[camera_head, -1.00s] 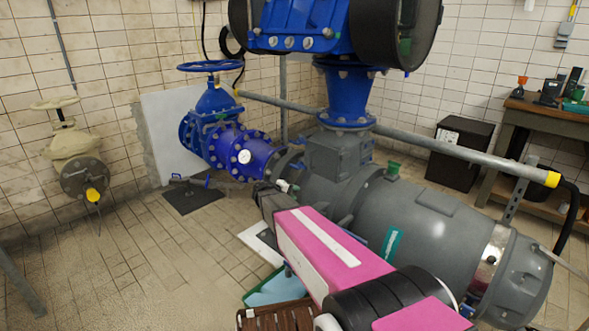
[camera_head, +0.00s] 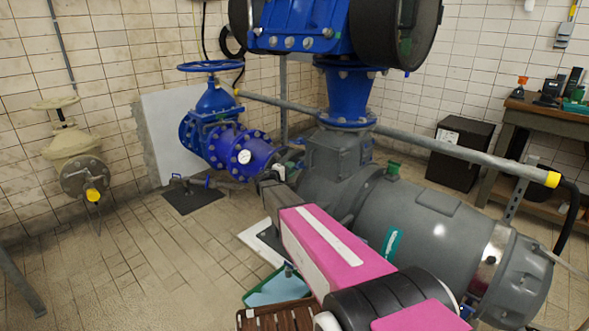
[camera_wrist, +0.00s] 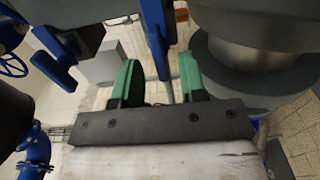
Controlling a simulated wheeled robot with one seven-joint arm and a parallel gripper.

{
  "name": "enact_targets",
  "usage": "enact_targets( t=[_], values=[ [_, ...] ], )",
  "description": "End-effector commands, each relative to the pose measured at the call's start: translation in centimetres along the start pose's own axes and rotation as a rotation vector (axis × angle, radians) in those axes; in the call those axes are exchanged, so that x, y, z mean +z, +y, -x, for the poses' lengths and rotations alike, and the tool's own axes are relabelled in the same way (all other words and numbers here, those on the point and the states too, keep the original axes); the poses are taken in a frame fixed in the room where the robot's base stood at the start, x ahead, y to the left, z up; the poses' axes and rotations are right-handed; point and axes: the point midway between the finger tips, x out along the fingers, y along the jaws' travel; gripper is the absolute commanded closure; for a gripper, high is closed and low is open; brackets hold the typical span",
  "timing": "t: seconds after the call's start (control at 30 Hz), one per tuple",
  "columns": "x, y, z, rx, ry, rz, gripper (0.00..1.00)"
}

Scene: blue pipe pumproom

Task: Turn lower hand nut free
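I cannot pick out the lower hand nut for certain in either view. My gripper (camera_wrist: 160,78) shows two green-padded fingers standing apart in the wrist view, with a clear gap between them. A narrow blue bar (camera_wrist: 157,45) runs down the picture into the line of this gap; I cannot tell how far beyond the fingertips it is. In the head view my gripper (camera_head: 272,178) is beside the left end of the big grey pump housing (camera_head: 400,215), near the blue flanged pipe (camera_head: 245,158). Its fingers are too small and hidden there to read.
A blue valve with a handwheel (camera_head: 210,67) stands behind at the left. A grey pipe rail (camera_head: 460,150) crosses on the right. A brown slatted crate (camera_head: 272,318) and a teal-lined tray (camera_head: 275,290) lie low in front. The tiled floor at the left is mostly open.

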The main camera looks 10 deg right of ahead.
Motion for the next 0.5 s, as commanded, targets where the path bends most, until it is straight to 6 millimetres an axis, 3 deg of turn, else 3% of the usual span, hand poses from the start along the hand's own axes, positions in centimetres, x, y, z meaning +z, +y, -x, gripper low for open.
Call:
enact_targets(
  t=[0.2,0.5],
  values=[
    [-0.1,0.0,-2.5,0.000,0.000,0.000,0.62],
    [0.0,0.0,-3.0,-0.001,0.000,0.000,0.62]
  ],
)
